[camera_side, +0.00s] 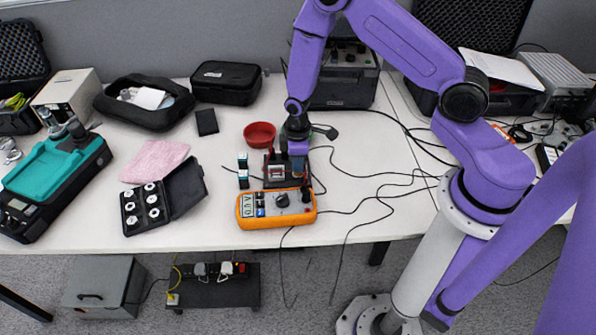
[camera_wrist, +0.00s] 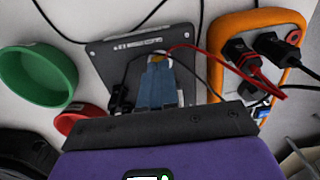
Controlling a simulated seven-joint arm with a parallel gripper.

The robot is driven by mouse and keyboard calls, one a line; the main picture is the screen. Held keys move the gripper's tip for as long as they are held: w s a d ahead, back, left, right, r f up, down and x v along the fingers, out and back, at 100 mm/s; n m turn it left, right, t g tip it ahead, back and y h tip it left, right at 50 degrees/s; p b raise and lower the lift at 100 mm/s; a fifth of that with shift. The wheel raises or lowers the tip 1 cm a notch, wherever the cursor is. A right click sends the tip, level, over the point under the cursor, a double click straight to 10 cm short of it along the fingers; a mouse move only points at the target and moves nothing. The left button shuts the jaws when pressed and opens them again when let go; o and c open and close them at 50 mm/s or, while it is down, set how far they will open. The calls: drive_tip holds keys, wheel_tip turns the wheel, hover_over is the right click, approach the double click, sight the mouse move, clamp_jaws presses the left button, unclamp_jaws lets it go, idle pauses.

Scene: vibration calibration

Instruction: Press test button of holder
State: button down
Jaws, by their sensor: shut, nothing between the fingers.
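The holder, a dark plate with red and pale parts on it (camera_side: 275,168), stands on the table just behind the orange multimeter (camera_side: 276,209). The wrist view shows its dark plate with a white label (camera_wrist: 118,50). My gripper (camera_side: 298,166) points down at the right part of the holder. In the wrist view, its bluish fingers (camera_wrist: 157,68) are together over the plate, with nothing between them. A small yellow piece shows at the fingertips. I cannot tell whether the fingers touch the holder. The test button cannot be made out; the fingers may hide it.
A red bowl (camera_side: 260,134) stands behind the holder. A green bowl (camera_wrist: 38,76) is near it in the wrist view. Red and black leads (camera_wrist: 208,66) run close to the fingers from plugs in the multimeter. An open black case (camera_side: 150,205) with several pale hexagonal pieces lies left.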

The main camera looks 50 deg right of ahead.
drive_tip(key=shift+f, duration=0.45)
drive_tip(key=shift+r, duration=0.15)
idle(0.3)
drive_tip(key=shift+r, duration=3.4)
drive_tip(key=s+a+r+n, duration=0.2)
drive_tip(key=s+a+r, duration=0.4)
drive_tip(key=s+r, duration=0.55)
drive_tip(key=s+d+r, duration=0.2)
drive_tip(key=s+r, duration=0.2)
drive_tip(key=s, duration=0.3)
drive_tip(key=s+d+r+n, duration=0.1)
drive_tip(key=s+r, duration=0.4)
drive_tip(key=s, duration=0.3)
drive_tip(key=shift+d+r+n, duration=0.3)
drive_tip(key=shift+d, duration=0.05)
